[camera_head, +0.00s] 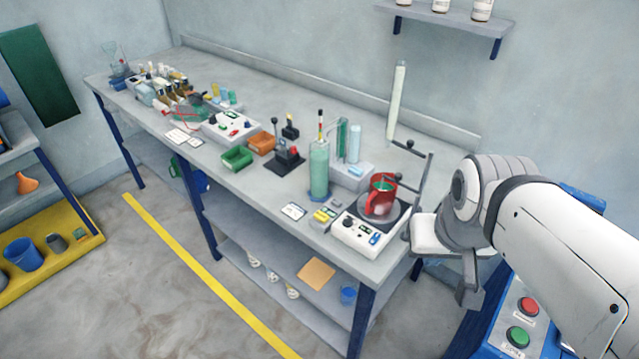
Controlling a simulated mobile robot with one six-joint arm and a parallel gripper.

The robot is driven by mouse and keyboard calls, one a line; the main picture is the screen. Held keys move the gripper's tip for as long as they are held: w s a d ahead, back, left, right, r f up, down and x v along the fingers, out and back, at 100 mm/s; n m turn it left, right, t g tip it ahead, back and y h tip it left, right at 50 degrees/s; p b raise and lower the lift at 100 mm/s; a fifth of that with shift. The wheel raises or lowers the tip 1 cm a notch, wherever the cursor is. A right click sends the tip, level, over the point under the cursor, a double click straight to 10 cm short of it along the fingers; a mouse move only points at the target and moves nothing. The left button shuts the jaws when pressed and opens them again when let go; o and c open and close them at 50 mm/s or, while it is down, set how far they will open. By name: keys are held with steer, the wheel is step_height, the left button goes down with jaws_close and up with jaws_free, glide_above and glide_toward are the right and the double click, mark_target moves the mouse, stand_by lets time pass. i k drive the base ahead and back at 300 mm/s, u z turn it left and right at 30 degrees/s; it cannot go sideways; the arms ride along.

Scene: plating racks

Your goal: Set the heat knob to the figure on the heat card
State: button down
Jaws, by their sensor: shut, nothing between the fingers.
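A white hotplate (343,238) stands near the right end of the bench, with a red jug (379,200) on its dark top plate. Its front panel has dark knobs, and one knob (348,222) shows at the upper left of the panel; I cannot tell which is the heat knob or read its setting. A small white card (293,211) lies left of the hotplate, and its print is too small to read. My gripper (467,298) is shut and empty, pointing down, right of the bench and apart from the hotplate.
A stand with dark rods (427,180) rises behind the hotplate. A tall green cylinder (319,168) and a small yellow item (322,216) stand to its left. A red button (528,307) and a green button (518,336) are on a panel below my arm.

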mark_target(347, 222)
steer(key=u, duration=0.1)
steer(key=k, duration=1.3)
steer(key=z, duration=0.5)
steer(key=i, duration=1)
